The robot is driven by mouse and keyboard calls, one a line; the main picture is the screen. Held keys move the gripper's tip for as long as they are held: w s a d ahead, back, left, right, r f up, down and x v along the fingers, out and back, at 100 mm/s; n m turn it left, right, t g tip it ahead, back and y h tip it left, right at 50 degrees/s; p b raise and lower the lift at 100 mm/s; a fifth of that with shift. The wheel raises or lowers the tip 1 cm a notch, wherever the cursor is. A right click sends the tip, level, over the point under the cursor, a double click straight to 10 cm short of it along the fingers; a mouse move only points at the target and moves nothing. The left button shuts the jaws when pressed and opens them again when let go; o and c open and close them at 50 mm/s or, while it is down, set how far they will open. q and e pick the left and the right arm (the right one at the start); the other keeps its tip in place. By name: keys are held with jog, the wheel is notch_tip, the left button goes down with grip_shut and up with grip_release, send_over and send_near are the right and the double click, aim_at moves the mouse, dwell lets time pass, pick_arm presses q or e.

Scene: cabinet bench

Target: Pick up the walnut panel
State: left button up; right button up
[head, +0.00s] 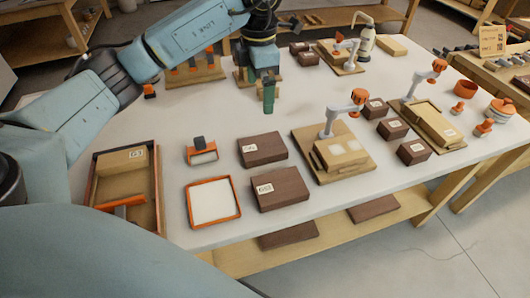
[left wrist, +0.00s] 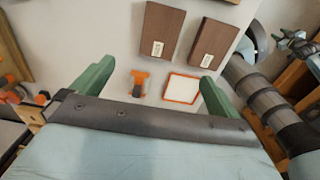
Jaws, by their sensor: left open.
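Two dark brown walnut-coloured panels lie flat on the white bench, one behind the other: the rear panel (head: 263,150) and the front panel (head: 283,190), each with a small white label. In the left wrist view, the rear panel (left wrist: 163,28) is at top centre and the front panel (left wrist: 218,38) is right of it. I cannot tell which one the task means. My left gripper (head: 268,98) is in the air behind the panels in the head view, with green fingers. In the left wrist view its fingers (left wrist: 153,85) are wide apart with nothing between them. My right gripper is not visible.
An orange-framed white square (head: 212,202) and a small orange-and-black tool (head: 201,152) lie left of the panels. A walled tray (head: 160,190) is farther left. A wooden board (head: 362,165) with a clamp stands to the right, with smaller brown blocks (head: 392,129) beyond.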

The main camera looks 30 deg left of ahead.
pick_arm(q)
jog(key=b, duration=0.3)
send_over(262, 145)
notch_tip(262, 145, down, 4)
notch_tip(262, 145, down, 8)
jog(key=shift+s+f+b, duration=0.1)
jog(key=shift+b, duration=1)
notch_tip(262, 145, down, 5)
jog(key=shift+d+f+b, duration=0.1)
jog(key=shift+b, duration=0.65)
jog(key=shift+f, duration=0.25)
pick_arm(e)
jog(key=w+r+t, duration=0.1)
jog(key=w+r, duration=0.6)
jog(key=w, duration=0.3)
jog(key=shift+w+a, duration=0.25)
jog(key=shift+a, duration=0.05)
pick_arm(q)
jog(key=c, duration=1.1)
jog(key=shift+o, duration=0.2)
jog(key=shift+r, duration=0.1)
